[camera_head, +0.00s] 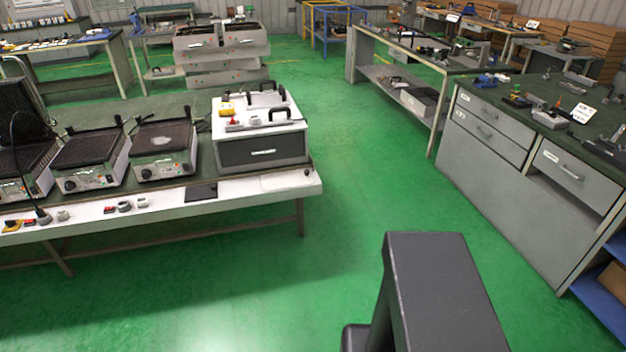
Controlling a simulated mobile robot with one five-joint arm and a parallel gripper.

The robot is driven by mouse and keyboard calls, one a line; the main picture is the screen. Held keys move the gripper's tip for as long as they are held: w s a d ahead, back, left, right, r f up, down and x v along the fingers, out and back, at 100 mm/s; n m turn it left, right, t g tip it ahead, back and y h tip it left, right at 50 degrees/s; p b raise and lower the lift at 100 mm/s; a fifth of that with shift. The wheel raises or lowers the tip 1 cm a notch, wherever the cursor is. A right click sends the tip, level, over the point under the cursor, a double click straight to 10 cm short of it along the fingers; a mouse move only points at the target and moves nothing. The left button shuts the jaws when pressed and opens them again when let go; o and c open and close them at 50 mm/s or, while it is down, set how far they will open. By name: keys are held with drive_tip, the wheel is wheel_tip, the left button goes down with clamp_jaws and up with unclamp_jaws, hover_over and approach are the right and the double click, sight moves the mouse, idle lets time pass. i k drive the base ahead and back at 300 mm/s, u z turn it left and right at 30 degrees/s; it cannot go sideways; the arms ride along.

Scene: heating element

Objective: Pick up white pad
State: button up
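A flat white pad (287,180) lies on the white front strip of the workbench (250,192), near its right corner. It is pale on a pale surface, so its outline is faint. A small whitish patch (162,142) also shows on the plate of the right-hand grill; I cannot tell what it is. My gripper is not in view. A dark grey part of my own body rises at the bottom, right of centre, well apart from the bench.
A black flat pad (200,192) lies left of the white pad. Several grills (92,160) and a grey-white drawer box (262,150) stand behind the strip. Green floor (370,190) is clear between this bench and the grey drawer bench (500,190) at right.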

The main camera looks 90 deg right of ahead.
sight(282, 180)
drive_tip(key=z, duration=2.65)
drive_tip(key=k, duration=0.9)
drive_tip(key=u, duration=0.05)
drive_tip(key=i, duration=2.7)
drive_tip(key=u, duration=0.6)
